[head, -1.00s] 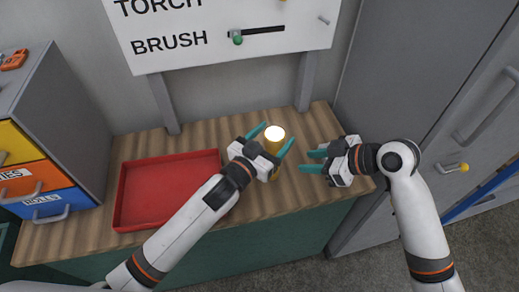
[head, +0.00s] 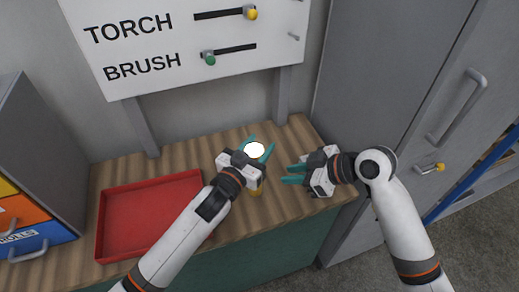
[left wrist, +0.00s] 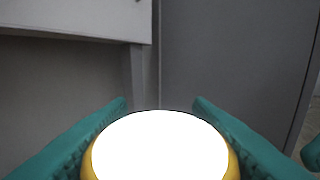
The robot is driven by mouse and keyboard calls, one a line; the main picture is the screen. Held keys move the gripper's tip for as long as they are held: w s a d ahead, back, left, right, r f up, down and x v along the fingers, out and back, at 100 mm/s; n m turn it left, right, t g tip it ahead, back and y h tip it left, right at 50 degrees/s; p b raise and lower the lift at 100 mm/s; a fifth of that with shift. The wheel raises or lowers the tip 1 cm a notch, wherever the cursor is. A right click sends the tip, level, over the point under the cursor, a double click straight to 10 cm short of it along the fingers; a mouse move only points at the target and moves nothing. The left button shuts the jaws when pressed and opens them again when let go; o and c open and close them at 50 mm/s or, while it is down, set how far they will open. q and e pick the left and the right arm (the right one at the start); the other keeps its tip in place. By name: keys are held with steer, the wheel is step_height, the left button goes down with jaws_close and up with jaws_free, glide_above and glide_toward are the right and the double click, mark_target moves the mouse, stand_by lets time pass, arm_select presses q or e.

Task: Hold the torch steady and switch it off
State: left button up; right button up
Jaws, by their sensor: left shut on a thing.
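The torch stands upright on the wooden bench, its lit white lens (head: 254,150) facing up. Part of its yellow body shows below my left gripper. My left gripper (head: 261,141) is shut on the torch, with one teal finger on each side of its head. In the left wrist view the glowing lens (left wrist: 160,146) with its yellow rim fills the space between the fingers. My right gripper (head: 292,174) is open and empty, to the right of the torch, its fingers pointing left towards it. I cannot see a switch on the torch.
A red tray (head: 150,207) lies on the bench (head: 230,225) to the left. A white board (head: 190,40) behind carries TORCH and BRUSH sliders, with yellow and green knobs. A grey cabinet (head: 400,70) stands at right, a drawer unit (head: 30,140) at left.

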steer(key=shift+w+d+f, duration=0.15)
steer(key=shift+w+d, duration=0.05)
steer(key=shift+w, duration=0.15)
steer(key=shift+c, duration=1.4)
steer(key=w+d+t+h, duration=0.1)
steer(key=w+d+t, duration=0.1)
steer(key=w+d+f+m+t+h, duration=0.1)
steer(key=w+d+t, duration=0.1)
steer(key=w, duration=0.1)
steer(key=w+d+f+m+t+h, duration=0.1)
steer(key=w+d+t, duration=0.1)
steer(key=shift+w+d+f, duration=0.1)
steer(key=shift+w+f, duration=0.1)
steer(key=shift+w, duration=0.05)
jaws_close()
steer(key=w+d+n+t, duration=0.2)
steer(key=d+n+t, duration=0.3)
steer(key=d+t, duration=0.15)
steer(key=s+a+f+n+g+y, duration=0.3)
steer(key=s+n+y, duration=0.3)
steer(key=s+n, duration=0.2)
steer(key=s+a+f+n+g+y, duration=0.3)
steer(key=s+n+g+y, duration=0.3)
steer(key=s+n, duration=0.2)
steer(key=shift+s+a+f+n, duration=0.3)
steer(key=shift+a+f+n, duration=0.1)
steer(key=shift+a+n, duration=0.45)
steer(key=shift+d+g, duration=0.1)
steer(key=shift+g, duration=0.15)
